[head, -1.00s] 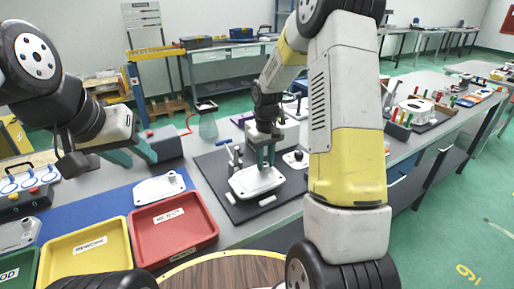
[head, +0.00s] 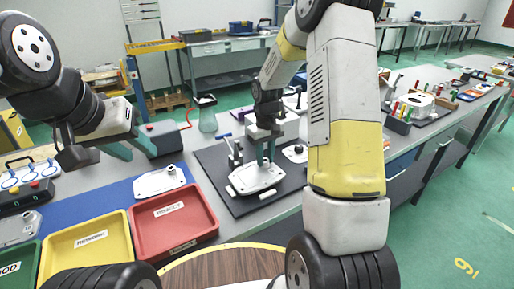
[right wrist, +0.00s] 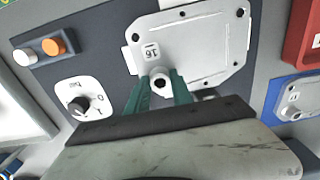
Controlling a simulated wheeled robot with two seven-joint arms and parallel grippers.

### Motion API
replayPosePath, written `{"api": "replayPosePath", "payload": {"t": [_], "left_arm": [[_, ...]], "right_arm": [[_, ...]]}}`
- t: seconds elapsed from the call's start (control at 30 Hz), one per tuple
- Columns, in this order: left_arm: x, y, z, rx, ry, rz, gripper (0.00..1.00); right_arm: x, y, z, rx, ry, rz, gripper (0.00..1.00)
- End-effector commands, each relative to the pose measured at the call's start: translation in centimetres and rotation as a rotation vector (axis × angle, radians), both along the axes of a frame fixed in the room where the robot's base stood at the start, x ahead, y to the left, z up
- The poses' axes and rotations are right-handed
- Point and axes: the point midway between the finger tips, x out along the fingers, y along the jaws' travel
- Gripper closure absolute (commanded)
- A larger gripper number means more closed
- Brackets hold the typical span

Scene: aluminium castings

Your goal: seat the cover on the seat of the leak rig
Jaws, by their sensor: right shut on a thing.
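The cover (head: 258,178) is a flat, pale casting with corner holes and a raised boss. It lies flat, or nearly so, on the dark plate of the leak rig (head: 240,209); whether it is fully down on the seat I cannot tell. My right gripper (head: 266,158) reaches down from above and is shut on the cover's boss. In the right wrist view the cover (right wrist: 195,45) carries a "16" tag, and its boss sits between the green fingertips (right wrist: 160,86). Pale strips show at the cover's edges. My left gripper (head: 132,149) is open and empty, above the bench at left.
A similar casting (head: 160,182) lies on the blue mat, left of the rig. Red (head: 205,232) and yellow (head: 122,256) trays stand in front. The rig has a knob (right wrist: 80,104) and white and orange buttons (right wrist: 54,46). A grey box (head: 160,138) stands behind the mat.

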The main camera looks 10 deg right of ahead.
Motion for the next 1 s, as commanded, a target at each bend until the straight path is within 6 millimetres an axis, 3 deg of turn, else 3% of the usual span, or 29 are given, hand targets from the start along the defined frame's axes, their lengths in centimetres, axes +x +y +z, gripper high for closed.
{"api": "replayPosePath", "payload": {"t": [1.0], "left_arm": [[0.0,0.0,0.0,0.0,0.0,0.0,0.64]], "right_arm": [[0.04,0.01,-0.66,0.0,-0.001,0.0,1.0]]}}
